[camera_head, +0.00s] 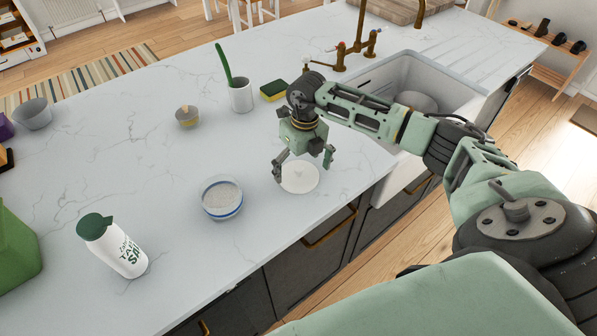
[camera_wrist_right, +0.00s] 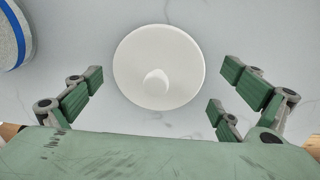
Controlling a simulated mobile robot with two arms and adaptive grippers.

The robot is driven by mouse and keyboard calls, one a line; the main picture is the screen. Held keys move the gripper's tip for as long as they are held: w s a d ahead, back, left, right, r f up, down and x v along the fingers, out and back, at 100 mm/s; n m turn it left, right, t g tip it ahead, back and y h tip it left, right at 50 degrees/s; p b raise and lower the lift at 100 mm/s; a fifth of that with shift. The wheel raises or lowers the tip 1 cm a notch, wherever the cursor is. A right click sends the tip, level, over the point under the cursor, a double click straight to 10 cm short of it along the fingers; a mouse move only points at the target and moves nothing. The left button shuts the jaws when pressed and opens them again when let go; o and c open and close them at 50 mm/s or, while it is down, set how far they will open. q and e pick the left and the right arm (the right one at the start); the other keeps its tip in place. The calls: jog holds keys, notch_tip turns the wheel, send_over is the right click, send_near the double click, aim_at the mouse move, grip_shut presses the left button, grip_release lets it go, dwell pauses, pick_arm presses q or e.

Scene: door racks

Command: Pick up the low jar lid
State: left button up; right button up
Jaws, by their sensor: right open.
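The low jar lid (camera_head: 300,178) is a flat white disc lying on the marble counter near its front edge. In the right wrist view the lid (camera_wrist_right: 160,66) shows round with a small raised knob in its middle. My right gripper (camera_head: 303,166) is above the lid, fingers pointing down. In the wrist view its fingers (camera_wrist_right: 170,92) are spread wide on both sides of the lid, with nothing between them touching it. My left gripper is not in view.
A bowl with a blue stripe (camera_head: 222,198) stands left of the lid. A salt bottle (camera_head: 113,247), a small jar (camera_head: 187,116), a white cup (camera_head: 240,96) with a green brush and a sponge (camera_head: 273,91) stand on the counter. The sink (camera_head: 385,72) is behind my arm.

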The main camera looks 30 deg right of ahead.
jog(key=c, duration=1.5)
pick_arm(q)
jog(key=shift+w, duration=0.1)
pick_arm(e)
jog(key=shift+c, duration=0.8)
